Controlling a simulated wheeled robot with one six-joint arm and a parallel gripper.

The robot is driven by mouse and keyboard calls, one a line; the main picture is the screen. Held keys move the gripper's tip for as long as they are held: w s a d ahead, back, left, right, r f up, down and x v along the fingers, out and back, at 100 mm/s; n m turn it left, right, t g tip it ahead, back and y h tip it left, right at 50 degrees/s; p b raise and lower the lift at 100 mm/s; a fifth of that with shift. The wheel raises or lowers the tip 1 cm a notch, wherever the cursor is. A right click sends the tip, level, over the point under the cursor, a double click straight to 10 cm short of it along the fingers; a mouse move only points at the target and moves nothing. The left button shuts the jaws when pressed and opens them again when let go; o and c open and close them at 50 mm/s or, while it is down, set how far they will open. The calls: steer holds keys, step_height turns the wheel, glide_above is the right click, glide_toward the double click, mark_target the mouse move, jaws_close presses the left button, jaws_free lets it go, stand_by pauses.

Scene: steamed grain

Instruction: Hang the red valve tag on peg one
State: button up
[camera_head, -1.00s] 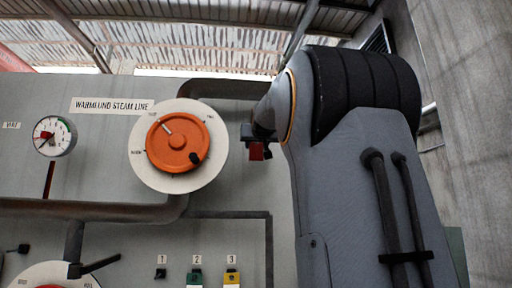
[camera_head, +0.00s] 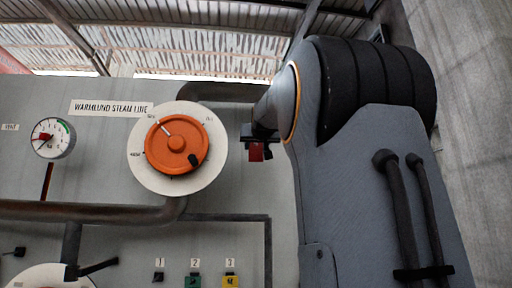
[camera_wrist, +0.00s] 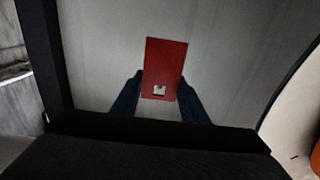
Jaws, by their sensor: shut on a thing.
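The red valve tag (camera_wrist: 164,62) shows in the wrist view as a red rectangle with a small pale patch near its lower end. My gripper (camera_wrist: 158,103) is shut on it, one dark finger on each side. In the head view the tag (camera_head: 256,152) hangs below my gripper (camera_head: 262,139), right of the orange wheel and in front of the grey panel. Peg one (camera_head: 158,277), under the label "1" (camera_head: 159,263), is a small dark, bare peg at the lower middle. It is below and left of my gripper.
A green tag (camera_head: 193,281) hangs at peg two and a yellow tag (camera_head: 231,281) at peg three. The orange wheel (camera_head: 176,144) on a white disc, a gauge (camera_head: 52,138), brown pipes (camera_head: 80,210) and a black lever (camera_head: 98,266) stand out from the panel.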

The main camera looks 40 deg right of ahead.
steer(key=shift+b+v, duration=1.35)
steer(key=shift+v, duration=1.5)
